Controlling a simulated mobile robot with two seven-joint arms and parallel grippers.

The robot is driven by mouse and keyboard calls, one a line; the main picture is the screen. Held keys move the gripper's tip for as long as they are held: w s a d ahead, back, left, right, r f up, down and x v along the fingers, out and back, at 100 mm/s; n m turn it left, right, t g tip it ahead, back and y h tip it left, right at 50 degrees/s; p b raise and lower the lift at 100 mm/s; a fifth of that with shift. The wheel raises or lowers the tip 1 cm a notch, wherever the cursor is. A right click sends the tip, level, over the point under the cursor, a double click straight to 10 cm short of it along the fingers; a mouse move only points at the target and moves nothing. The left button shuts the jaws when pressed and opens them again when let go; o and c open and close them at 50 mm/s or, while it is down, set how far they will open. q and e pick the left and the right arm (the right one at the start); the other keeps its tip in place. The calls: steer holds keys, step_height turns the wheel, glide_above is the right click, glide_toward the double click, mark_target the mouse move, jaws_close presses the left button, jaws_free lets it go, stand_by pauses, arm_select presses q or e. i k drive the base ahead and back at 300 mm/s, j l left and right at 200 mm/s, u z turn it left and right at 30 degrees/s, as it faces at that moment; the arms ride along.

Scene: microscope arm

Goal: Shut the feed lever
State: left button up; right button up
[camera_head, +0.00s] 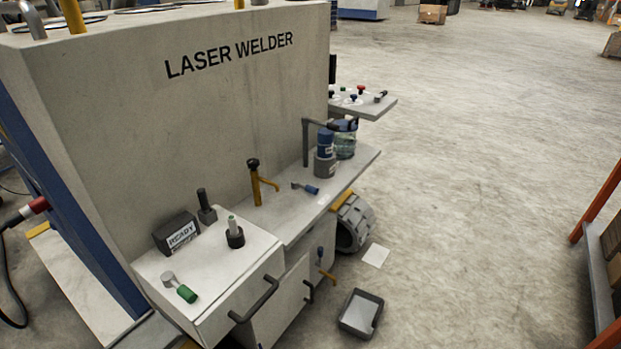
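The laser welder (110,100) is a large pale machine with a blue side and a work ledge. Several lever-like parts are on it, and no readable label tells which is the feed lever. A lever with a green grip (187,293) lies low on the front box top. A lever with a blue grip (311,189) lies low on the ledge. A yellow post with a side arm and black knob (256,185) stands upright between them. A short black lever (206,207) stands by the READY sign (181,235). Neither of my grippers is in view.
A blue and grey cylinder (326,150) and a glass-like jar (346,140) stand on the ledge under a grey bent arm. A side panel (375,108) carries coloured knobs. A grey tray (360,314) lies on the floor.

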mark_target(295, 184)
steer(key=i+l+u, duration=0.3)
steer(key=i+l, duration=0.5)
